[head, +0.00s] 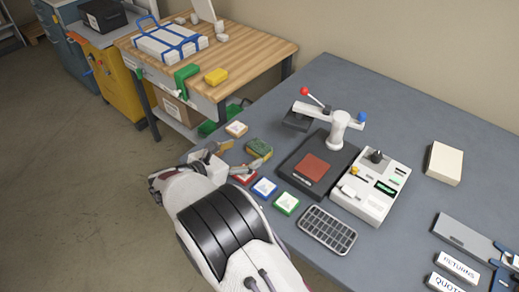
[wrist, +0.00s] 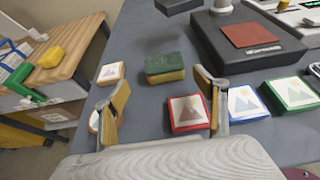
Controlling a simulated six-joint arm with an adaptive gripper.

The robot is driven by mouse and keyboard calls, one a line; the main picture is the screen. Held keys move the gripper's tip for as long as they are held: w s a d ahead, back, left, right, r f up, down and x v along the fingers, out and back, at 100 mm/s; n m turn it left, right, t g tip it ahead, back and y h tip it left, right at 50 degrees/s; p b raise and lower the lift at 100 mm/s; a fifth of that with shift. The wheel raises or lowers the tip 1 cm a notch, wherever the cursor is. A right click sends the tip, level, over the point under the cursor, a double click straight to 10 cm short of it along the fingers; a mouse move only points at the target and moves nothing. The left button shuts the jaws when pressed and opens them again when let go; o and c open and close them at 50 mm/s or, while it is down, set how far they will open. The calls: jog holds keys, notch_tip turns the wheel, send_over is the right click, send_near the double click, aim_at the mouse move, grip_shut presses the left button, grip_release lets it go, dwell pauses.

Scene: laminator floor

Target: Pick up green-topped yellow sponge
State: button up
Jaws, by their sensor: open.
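The green-topped yellow sponge (head: 260,148) lies flat on the grey table, green side up. In the wrist view the sponge (wrist: 165,66) sits beyond the fingertips, roughly centred between them. My gripper (head: 241,158) is at the table's left edge, just short of the sponge. In the wrist view my gripper (wrist: 160,85) is open, its two tan-padded fingers wide apart with nothing between them. The right finger stands close in front of the red-framed tile (wrist: 187,113) and covers part of it. I cannot tell whether they touch.
Blue (head: 264,188) and green (head: 286,203) tiles lie right of the red one. A black press base (head: 294,180) with a red pad stands to the right. A plain yellow block (head: 216,76) is on the wooden bench.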

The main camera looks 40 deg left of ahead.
aim_at(256, 150)
jog(key=shift+x, duration=1.3)
jog(key=shift+w+d+f, duration=0.15)
jog(key=shift+w+f, duration=0.05)
jog(key=shift+w, duration=0.35)
jog(key=shift+w+d+f, duration=0.15)
jog(key=shift+w+f, duration=0.05)
jog(key=shift+w, duration=0.4)
jog(key=shift+w+d+f, duration=0.15)
jog(key=shift+w, duration=0.4)
jog(key=shift+x, duration=0.8)
jog(key=c, duration=0.8)
